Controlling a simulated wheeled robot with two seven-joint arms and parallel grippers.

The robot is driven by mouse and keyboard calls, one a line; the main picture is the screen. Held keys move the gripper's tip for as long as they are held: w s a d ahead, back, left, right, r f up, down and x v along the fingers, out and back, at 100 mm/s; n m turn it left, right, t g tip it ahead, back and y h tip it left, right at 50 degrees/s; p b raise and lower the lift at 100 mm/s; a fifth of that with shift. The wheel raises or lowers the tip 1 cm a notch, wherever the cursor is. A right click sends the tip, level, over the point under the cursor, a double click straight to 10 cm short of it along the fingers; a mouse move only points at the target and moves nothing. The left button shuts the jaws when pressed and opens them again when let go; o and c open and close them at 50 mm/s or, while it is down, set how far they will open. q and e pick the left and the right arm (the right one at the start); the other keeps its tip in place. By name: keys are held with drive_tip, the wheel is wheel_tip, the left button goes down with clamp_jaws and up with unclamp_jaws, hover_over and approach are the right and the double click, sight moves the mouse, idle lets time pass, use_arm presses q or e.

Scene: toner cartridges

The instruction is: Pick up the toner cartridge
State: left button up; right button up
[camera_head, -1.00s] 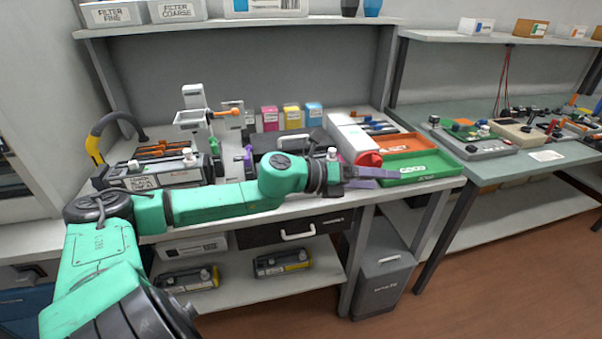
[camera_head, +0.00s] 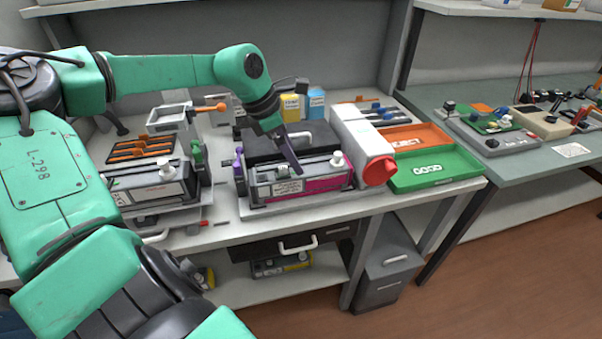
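A dark toner cartridge with a magenta panel, a white label and a white knob (camera_head: 330,186) lies on the bench in the middle, in front of a black case. Another dark toner cartridge (camera_head: 150,193) with a white cap sits to its left, below a rack with orange-handled tools. My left gripper (camera_head: 297,168) points down at the middle cartridge, its dark purple finger in front of the cartridge's top near the label. Whether it touches is unclear. Only one finger shows clearly, so its opening cannot be judged. My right gripper is not in view.
A white box with a red round end (camera_head: 362,145) stands right of the middle cartridge. Beyond it are an orange REJECT tray (camera_head: 440,136) and a green GOOD tray (camera_head: 462,166). A cartridge with yellow (camera_head: 280,265) lies on the lower shelf. Purple and green clamps flank the cartridges.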

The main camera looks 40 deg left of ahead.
sight(301, 177)
use_arm(q)
drive_tip(key=p+x, duration=0.1)
drive_tip(key=x, duration=0.4)
drive_tip(key=shift+d+f, duration=0.1)
drive_tip(key=shift+f, duration=0.15)
drive_tip(key=shift+w+d+f, duration=0.1)
drive_tip(key=shift+w+f, duration=0.05)
drive_tip(key=shift+f, duration=0.15)
drive_tip(key=shift+w+f, duration=0.1)
drive_tip(key=shift+w, duration=0.05)
drive_tip(key=c, duration=1.3)
clamp_jaws()
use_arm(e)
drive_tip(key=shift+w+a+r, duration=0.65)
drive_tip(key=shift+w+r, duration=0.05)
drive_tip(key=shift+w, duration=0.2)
